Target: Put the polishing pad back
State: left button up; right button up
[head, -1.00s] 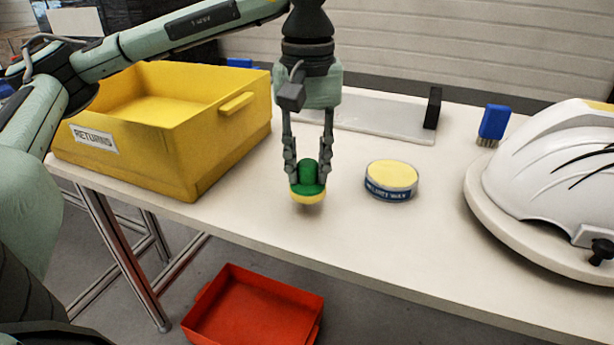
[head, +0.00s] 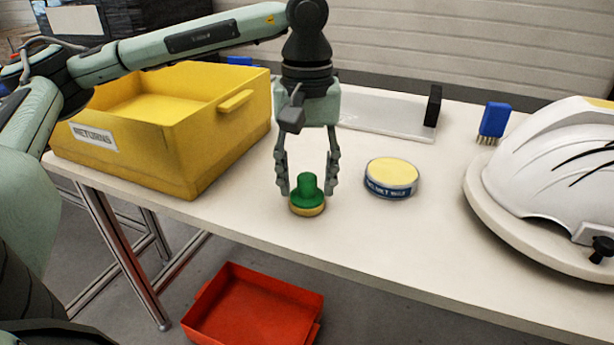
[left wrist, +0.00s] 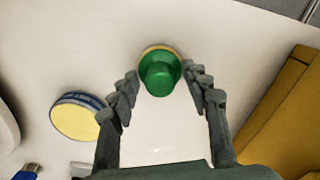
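The polishing pad (head: 307,197) has a green knob and a yellow underside. It rests upright on the white table, left of the wax tin (head: 391,179). My left gripper (head: 308,190) is open above and around the pad, a finger on each side and apart from the knob. In the left wrist view the pad (left wrist: 160,72) lies just beyond the open fingertips (left wrist: 167,82), and the tin (left wrist: 78,117) is to the left. My right gripper is not in view.
A yellow returns bin (head: 190,150) stands on the table at left. A white tray (head: 385,115) with a black block (head: 433,106) lies behind. A blue brush (head: 493,122) and a white helmet shell (head: 555,165) are at right. A red bin (head: 255,312) is below the table.

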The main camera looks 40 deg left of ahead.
aim_at(308, 177)
pick_arm(q)
jog(key=shift+r, duration=0.2)
notch_tip(308, 177, up, 10)
jog(key=shift+f+p, duration=0.2)
jog(key=shift+p, duration=0.15)
notch_tip(308, 177, up, 2)
jog(key=shift+r+p, duration=0.15)
jog(key=shift+p, duration=0.2)
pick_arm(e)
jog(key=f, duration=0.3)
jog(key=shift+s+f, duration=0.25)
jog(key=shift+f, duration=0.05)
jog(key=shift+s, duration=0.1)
